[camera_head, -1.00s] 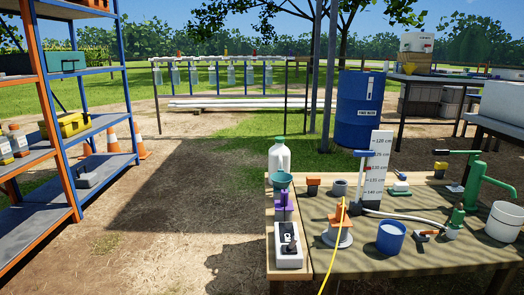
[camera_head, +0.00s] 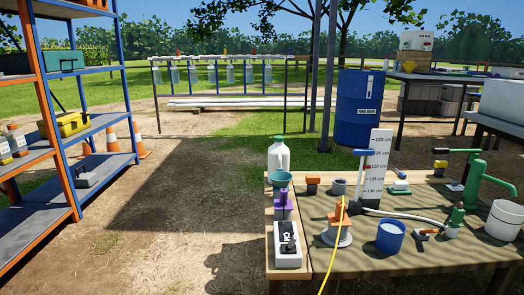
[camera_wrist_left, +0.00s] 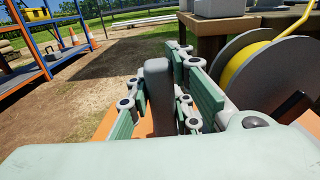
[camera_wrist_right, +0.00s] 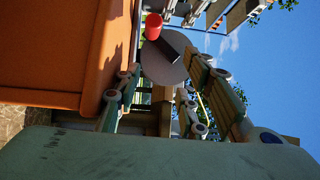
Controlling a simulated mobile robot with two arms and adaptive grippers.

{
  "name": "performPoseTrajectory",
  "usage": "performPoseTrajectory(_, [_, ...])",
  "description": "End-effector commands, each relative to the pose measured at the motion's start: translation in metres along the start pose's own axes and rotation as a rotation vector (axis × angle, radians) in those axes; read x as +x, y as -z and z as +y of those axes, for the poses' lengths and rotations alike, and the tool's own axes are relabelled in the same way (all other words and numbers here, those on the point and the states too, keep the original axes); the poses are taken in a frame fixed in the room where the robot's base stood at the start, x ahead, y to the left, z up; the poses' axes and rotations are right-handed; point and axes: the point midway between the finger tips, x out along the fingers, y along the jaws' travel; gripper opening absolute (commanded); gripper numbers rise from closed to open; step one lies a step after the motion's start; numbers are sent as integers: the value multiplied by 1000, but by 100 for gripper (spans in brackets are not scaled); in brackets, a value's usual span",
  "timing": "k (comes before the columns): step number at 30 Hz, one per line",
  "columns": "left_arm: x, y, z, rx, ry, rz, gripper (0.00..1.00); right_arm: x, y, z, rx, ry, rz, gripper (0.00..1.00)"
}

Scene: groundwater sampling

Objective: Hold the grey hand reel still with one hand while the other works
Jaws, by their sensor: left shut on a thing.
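The grey hand reel (camera_wrist_left: 232,72) shows at the right of the left wrist view, with yellow line (camera_wrist_left: 248,66) wound between its round grey flanges. My left gripper (camera_wrist_left: 160,88) is shut on an upright dark grey grip (camera_wrist_left: 158,85) beside the reel. In the right wrist view a grey disc (camera_wrist_right: 160,65), which looks like the reel's flange, carries a dark arm and a red knob (camera_wrist_right: 153,25). My right gripper (camera_wrist_right: 168,85) is open, with the disc and knob beyond its fingertips. Neither gripper shows in the head view.
The yellow line (camera_head: 331,252) runs over the front edge of a bench (camera_head: 430,256) from an orange-topped fitting (camera_head: 340,220). A blue cup (camera_head: 390,237), a white bottle (camera_head: 279,155) and a green hand pump (camera_head: 477,180) stand there. Shelves (camera_head: 105,162) are at left; open ground lies between.

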Motion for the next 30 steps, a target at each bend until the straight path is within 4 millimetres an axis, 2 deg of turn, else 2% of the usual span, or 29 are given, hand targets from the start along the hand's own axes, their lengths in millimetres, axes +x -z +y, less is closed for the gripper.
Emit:
performPoseTrajectory(5, [0, 0, 0, 0, -1, 0, 0, 0, 0, 1, 0, -3, 0, 42])
performPoseTrajectory(6, [0, 0, 0, 0, -1, 0, 20, 0, 0, 1, 0, -2, 1, 42])
performPoseTrajectory(14, [0, -1, 0, 1, -1, -1, 42, 1, 0, 0, 0, 0, 1, 42])
performPoseTrajectory(23, [-1, -1, 0, 2, -1, -2, 42, 1, 0, -1, 0, 2, 1, 42])
performPoseTrajectory(26, [-8, 0, 1, 3, -1, 0, 42, 1, 0, -1, 0, 2, 1, 42])
performPoseTrajectory(30, [-32, 0, 0, 3, 1, 2, 42, 1, 0, -1, 0, 2, 1, 42])
